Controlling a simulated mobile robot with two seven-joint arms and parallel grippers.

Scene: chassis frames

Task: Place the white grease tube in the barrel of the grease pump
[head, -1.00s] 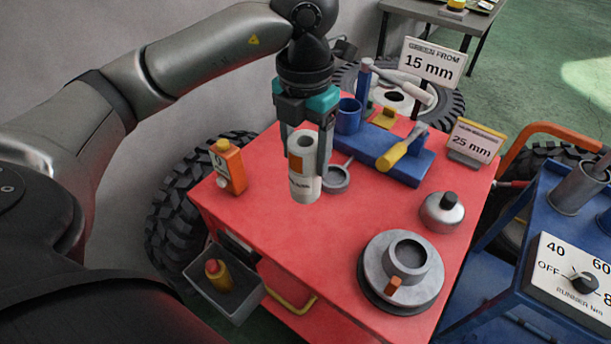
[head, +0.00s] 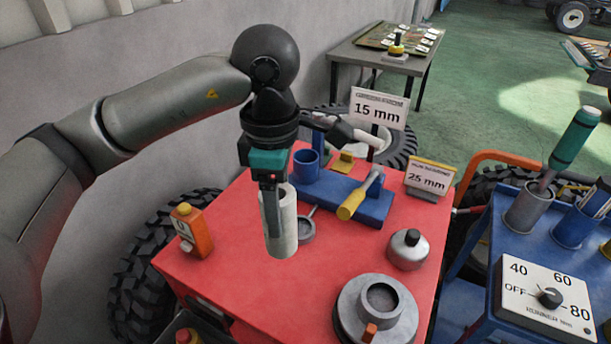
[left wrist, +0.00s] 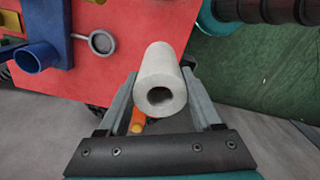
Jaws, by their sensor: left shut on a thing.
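The white grease tube (head: 289,222) is upright in my left gripper (head: 273,232), apparently held above the red cart top. The left wrist view shows the tube (left wrist: 165,70) between the two fingers, its hollow end towards the camera. Behind it, a blue open-topped cylinder (head: 307,168) stands on a blue base (head: 372,208); this looks like the pump's barrel. The cylinder also shows at the left of the left wrist view (left wrist: 36,57), apart from the tube. My right gripper is not in view.
A small grey round cup with a handle (head: 306,231) lies just right of the tube. An orange bottle (head: 192,231) stands left. A silver oil can (head: 408,249) and a grey round housing (head: 378,312) stand right. A yellow-handled tool (head: 358,196) lies on the blue base.

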